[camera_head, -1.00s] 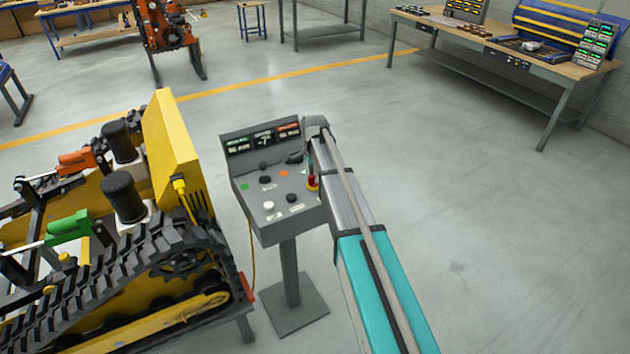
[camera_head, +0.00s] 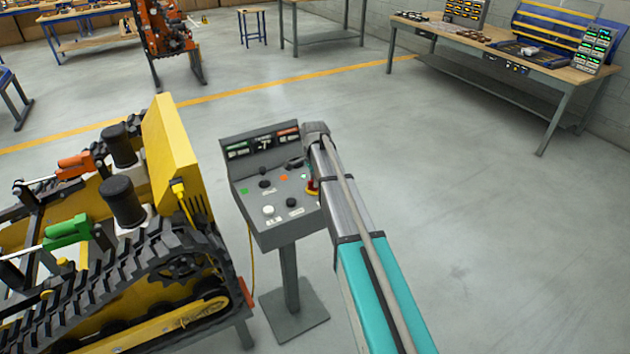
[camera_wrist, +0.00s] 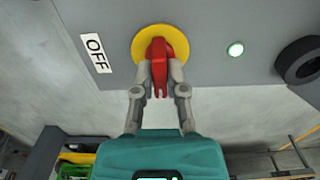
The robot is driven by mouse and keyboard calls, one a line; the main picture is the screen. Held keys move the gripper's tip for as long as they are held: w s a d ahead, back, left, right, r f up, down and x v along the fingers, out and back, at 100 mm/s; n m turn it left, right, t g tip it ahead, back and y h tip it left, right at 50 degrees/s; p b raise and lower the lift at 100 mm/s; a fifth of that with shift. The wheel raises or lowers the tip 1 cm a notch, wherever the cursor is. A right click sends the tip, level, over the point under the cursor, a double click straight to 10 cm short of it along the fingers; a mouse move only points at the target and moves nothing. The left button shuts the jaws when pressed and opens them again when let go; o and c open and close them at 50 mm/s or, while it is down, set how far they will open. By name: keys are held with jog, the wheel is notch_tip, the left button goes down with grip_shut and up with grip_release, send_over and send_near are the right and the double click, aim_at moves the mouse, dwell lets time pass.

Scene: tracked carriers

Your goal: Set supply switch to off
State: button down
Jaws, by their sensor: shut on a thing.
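The supply switch is a red handle (camera_wrist: 159,62) on a round yellow plate (camera_wrist: 140,46), seen close up in the wrist view. My gripper (camera_wrist: 160,78) is shut on the red handle, one finger on each side. The handle stands roughly upright in that view. A white OFF label (camera_wrist: 96,53) is on the grey panel to the left of the yellow plate. In the head view, the switch (camera_head: 312,187) shows at the right edge of the control console (camera_head: 246,190), partly covered by my arm. My fingers are hidden there.
A yellow tracked carrier (camera_head: 170,150) stands close to the console's left. A workbench (camera_head: 540,62) is at the back right. The floor on the right is clear.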

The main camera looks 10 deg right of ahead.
jog(key=shift+n, duration=0.3)
jog(key=n, duration=0.3)
jog(key=shift+w, duration=0.1)
jog(key=n, duration=1.4)
dwell(0.5)
